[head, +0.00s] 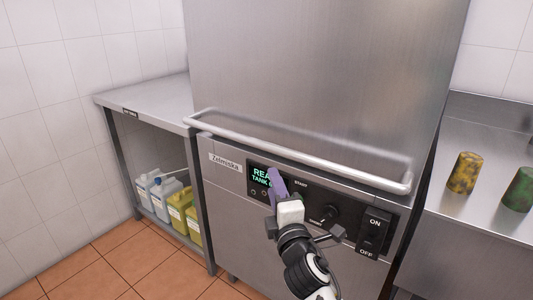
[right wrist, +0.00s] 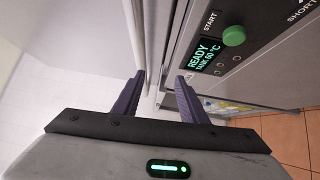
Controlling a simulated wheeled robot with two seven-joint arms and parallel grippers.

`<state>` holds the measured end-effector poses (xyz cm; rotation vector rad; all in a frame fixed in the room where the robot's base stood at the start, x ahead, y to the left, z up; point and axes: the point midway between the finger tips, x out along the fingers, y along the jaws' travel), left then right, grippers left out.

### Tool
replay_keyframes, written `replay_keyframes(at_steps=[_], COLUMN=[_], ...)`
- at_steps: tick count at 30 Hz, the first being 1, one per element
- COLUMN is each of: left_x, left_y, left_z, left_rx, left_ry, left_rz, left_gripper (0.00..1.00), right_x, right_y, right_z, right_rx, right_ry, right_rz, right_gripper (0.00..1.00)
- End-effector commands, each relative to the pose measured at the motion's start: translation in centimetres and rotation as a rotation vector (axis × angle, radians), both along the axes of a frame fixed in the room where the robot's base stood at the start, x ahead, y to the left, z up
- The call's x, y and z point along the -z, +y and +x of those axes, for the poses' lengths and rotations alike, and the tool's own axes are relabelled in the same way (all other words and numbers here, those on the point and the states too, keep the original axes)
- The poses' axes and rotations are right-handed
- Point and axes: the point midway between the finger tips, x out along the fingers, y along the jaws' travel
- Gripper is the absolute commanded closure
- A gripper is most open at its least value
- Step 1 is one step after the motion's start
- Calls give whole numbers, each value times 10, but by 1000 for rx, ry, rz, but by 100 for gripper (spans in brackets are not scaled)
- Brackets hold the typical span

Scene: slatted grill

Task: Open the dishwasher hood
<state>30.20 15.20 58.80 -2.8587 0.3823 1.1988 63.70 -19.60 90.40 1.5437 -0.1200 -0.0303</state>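The dishwasher hood (head: 320,70) is a tall steel box, and it is down over the machine. Its long bar handle (head: 300,150) runs across the lower front; a pale bar, seemingly this handle (right wrist: 133,40), shows upright in the right wrist view. My right gripper (head: 275,182) is in front of the control panel, just below the bar, with its purple fingers over part of the display (head: 260,177). In the right wrist view the fingers (right wrist: 161,78) are apart with nothing held between them. Whether they touch the bar is unclear. My left gripper is out of view.
The panel has a green start button (right wrist: 234,36), a knob (head: 329,213) and an on/off switch (head: 373,230). A steel table (head: 150,100) stands left, with canisters (head: 180,210) below. Yellow (head: 464,173) and green (head: 520,190) cups stand on the right counter (head: 485,205).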

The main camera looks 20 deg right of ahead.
Motion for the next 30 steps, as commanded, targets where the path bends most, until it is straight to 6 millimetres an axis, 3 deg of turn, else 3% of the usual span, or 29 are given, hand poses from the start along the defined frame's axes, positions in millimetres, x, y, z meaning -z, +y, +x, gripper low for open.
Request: replay_keyframes(at_steps=[3,6,21,30], left_x=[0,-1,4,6], left_y=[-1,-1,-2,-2], left_z=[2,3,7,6], left_rx=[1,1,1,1], left_ry=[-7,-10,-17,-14], left_rz=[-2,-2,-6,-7], left_gripper=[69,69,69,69], right_x=[-30,-39,-49,-51], right_y=[-1,-1,-11,-12], right_z=[12,20,100,115], right_rx=[23,30,30,29], right_ry=[-56,-70,-68,-67], right_rz=[-102,-130,-125,-125], right_gripper=[61,61,61,61])
